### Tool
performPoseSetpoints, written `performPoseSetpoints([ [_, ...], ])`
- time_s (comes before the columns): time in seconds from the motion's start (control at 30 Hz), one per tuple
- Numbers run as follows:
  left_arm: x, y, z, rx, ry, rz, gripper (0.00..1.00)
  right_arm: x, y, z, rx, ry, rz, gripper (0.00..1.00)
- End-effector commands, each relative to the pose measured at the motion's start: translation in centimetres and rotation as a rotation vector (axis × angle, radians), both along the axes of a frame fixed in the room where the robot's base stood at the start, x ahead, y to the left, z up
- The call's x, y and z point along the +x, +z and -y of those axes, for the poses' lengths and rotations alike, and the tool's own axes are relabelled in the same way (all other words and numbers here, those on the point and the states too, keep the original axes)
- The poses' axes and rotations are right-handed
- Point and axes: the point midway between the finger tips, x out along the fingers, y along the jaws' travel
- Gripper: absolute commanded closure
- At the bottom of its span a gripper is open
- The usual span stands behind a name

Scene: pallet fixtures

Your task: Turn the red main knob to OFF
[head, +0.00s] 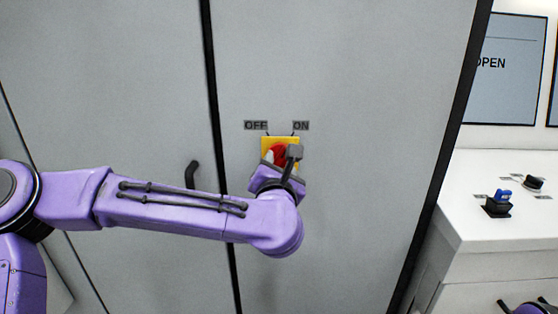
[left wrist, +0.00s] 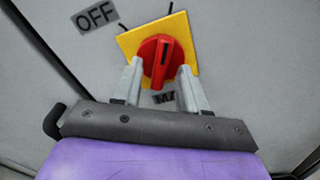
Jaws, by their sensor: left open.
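The red main knob (left wrist: 161,62) sits on a yellow square plate (left wrist: 128,42) on the grey cabinet door. In the head view the knob (head: 280,153) is partly hidden by my left gripper. The OFF label (head: 256,125) is above left of the plate and the ON label (head: 301,125) above right. My right gripper cannot be made out.
A black door handle (head: 191,174) stands out left of the knob, by the dark door seam. At the right a white counter (head: 480,175) carries a blue-handled switch (head: 501,197) and a black knob (head: 534,182). A sign reading OPEN (head: 510,75) hangs above.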

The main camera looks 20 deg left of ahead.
Motion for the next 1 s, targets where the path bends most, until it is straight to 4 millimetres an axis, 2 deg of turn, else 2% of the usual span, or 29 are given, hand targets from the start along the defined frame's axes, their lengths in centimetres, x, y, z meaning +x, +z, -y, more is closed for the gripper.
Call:
performPoseSetpoints([
  [0.17,0.0,-0.1,0.0,0.001,0.0,0.0,0.57,0.0,0.0,0.0,0.0,0.0,0.0,0.57],
  [0.2,0.0,-0.1,0.0,0.001,0.0,0.001,0.61,0.0,0.0,0.0,0.0,0.0,0.0,0.57],
  [0.27,0.0,-0.1,0.0,0.001,0.0,0.001,0.8,0.0,0.0,0.0,0.0,0.0,0.0,0.57],
  [0.3,0.0,-0.1,0.0,0.001,-0.001,0.0,0.93,0.0,0.0,0.0,0.0,0.0,0.0,0.57],
  [0.33,0.0,-0.1,0.0,0.001,-0.001,0.0,1.0,0.0,0.0,0.0,0.0,0.0,0.0,0.57],
  [0.67,0.0,-0.2,0.0,-0.021,-0.002,0.007,1.0,0.0,-0.7,0.0,0.0,0.0,0.0,0.57],
  [0.87,0.1,-0.6,0.0,-0.107,0.0,0.033,1.0,0.0,-2.7,0.0,0.0,0.0,0.0,0.57],
  [1.0,0.1,-0.9,0.1,-0.209,-0.001,0.063,1.0,0.0,-5.0,0.0,0.0,0.0,0.0,0.57],
])
